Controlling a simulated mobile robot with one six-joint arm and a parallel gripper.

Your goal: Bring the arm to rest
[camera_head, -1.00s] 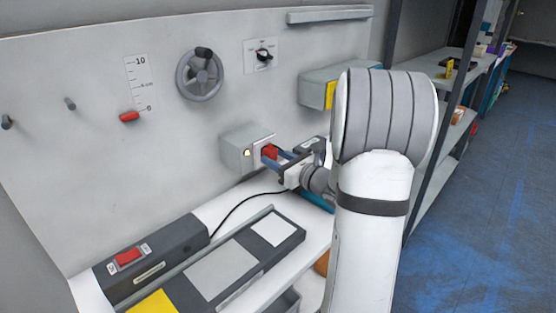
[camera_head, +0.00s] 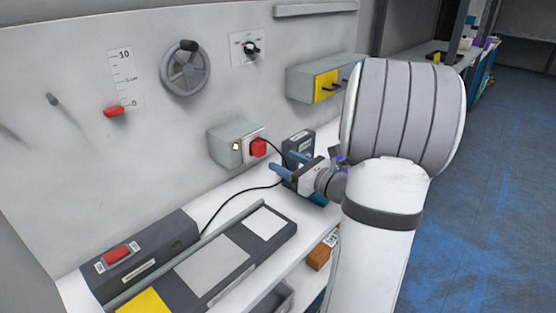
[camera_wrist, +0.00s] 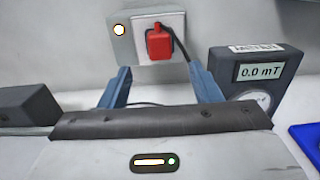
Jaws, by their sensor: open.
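My gripper (camera_head: 279,167) is open and empty above the white bench, in front of the wall panel. Its two blue fingers stand apart in the wrist view (camera_wrist: 160,85), with nothing between them. A red plug (camera_head: 258,147) sits in the grey socket box (camera_head: 226,146) on the panel, beyond the fingertips and apart from them. The plug also shows in the wrist view (camera_wrist: 159,42), with a black cable running from it. My arm fills the right side of the head view and hides part of the bench.
A dark meter (camera_wrist: 260,78) reading 0.0 mT stands right of the gripper, close to it. A dark box with a red switch (camera_head: 117,255) and a grey tray unit lie at the front left. A grey box with a yellow front (camera_head: 326,86) is on the panel. An orange-brown block (camera_head: 319,257) lies below.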

